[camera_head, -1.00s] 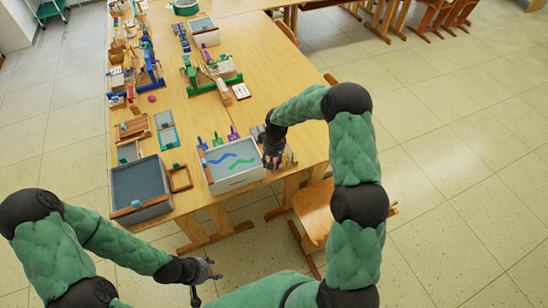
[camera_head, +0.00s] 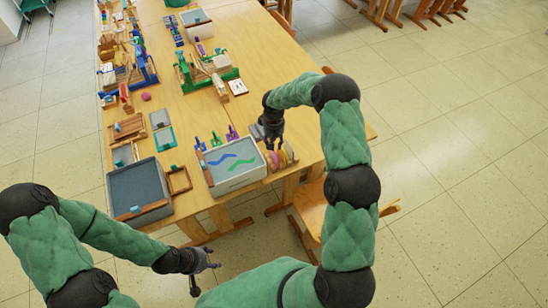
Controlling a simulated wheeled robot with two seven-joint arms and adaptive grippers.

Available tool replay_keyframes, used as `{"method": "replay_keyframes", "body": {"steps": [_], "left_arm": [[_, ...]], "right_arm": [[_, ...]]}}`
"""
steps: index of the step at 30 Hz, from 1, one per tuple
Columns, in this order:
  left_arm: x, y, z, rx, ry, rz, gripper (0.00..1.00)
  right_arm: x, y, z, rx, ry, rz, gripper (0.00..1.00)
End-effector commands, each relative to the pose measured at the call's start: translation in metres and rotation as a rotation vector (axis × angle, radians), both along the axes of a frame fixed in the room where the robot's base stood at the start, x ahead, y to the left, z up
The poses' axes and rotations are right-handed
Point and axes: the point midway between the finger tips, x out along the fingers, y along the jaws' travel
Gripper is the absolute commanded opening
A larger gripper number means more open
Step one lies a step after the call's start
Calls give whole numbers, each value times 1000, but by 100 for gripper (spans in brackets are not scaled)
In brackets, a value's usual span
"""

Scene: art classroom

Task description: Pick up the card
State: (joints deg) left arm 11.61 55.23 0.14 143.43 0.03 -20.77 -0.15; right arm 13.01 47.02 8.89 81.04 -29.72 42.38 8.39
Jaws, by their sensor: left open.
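A small pale card (camera_head: 238,87) with faint marks lies flat on the wooden table, in front of the green stand. It is the thing that looks most like the card, but it is too small to read. My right gripper (camera_head: 271,143) points down at the table's right side, nearer than the card and apart from it. Its fingers are small and dark, and I cannot tell whether they hold anything. My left gripper (camera_head: 207,270) is open and empty, low in front of the table's near edge.
A white box (camera_head: 237,181) with blue and green wavy shapes stands left of my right gripper. A grey-lined tray (camera_head: 155,212) is at the near left. A wooden chair (camera_head: 312,205) stands at the right.

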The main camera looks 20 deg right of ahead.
Motion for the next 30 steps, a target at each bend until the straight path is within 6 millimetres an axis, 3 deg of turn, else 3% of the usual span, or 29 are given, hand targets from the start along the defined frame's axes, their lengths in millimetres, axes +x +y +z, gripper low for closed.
{"method": "replay_keyframes", "body": {"steps": [12,20,21,25,30], "left_arm": [[0,0,-2,0,0,0,53],[0,0,-2,0,0,0,53],[0,0,-2,0,0,0,53],[0,0,-2,0,0,0,53],[0,0,-2,0,0,0,53]], "right_arm": [[-10,0,-47,0,0,0,41],[-9,0,-50,0,-1,0,41],[-9,0,-50,0,-1,0,30],[-10,0,-50,0,-1,0,1],[-10,0,-50,0,-1,0,0]]}}
